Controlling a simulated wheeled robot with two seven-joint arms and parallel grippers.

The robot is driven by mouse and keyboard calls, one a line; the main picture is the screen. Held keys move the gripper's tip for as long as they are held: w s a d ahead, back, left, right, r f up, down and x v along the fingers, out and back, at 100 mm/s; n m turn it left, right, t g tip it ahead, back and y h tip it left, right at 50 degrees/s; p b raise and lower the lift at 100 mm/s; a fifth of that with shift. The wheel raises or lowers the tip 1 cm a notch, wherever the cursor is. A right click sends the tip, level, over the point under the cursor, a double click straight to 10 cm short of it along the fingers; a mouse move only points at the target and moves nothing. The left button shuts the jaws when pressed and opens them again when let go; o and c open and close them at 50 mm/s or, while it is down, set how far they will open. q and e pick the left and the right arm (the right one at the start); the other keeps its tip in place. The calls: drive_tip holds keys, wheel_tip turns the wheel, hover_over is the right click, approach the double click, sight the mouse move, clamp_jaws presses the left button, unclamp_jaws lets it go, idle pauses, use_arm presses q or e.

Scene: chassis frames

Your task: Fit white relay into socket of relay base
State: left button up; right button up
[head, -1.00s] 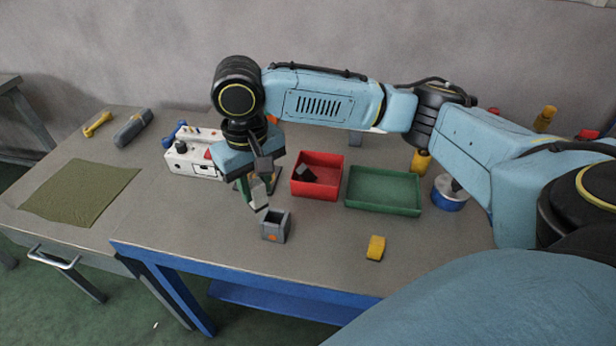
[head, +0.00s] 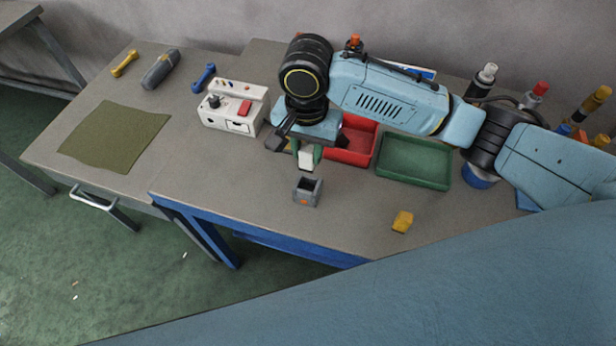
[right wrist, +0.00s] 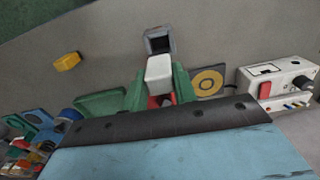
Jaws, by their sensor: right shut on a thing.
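The white relay (head: 305,158) is a small white block between the green fingers of my right gripper (head: 307,151). In the right wrist view the relay (right wrist: 159,69) sits between both fingertips (right wrist: 159,84). In the right wrist view the base's dark socket (right wrist: 159,44) shows just beyond the relay. My left gripper is not in view.
A red bin (head: 352,158) and a green tray (head: 414,182) stand right of my gripper. A white device (head: 249,98) stands to the left. A yellow block (head: 402,221) lies right of the base near the front edge. The bench left of the base is clear.

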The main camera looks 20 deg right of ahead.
sight(307, 168)
wheel_tip(307, 168, down, 6)
drive_tip(key=shift+b, duration=0.3)
drive_tip(key=shift+f, duration=1.6)
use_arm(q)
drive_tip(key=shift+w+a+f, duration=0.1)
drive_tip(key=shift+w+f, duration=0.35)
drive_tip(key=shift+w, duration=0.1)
use_arm(e)
drive_tip(key=o, duration=1)
drive_tip(key=shift+c, duration=0.2)
drive_tip(key=shift+r, duration=0.15)
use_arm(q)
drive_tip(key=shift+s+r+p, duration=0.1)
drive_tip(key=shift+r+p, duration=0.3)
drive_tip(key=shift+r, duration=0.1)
use_arm(e)
wheel_tip(307, 168, up, 12)
drive_tip(key=shift+f, duration=0.1)
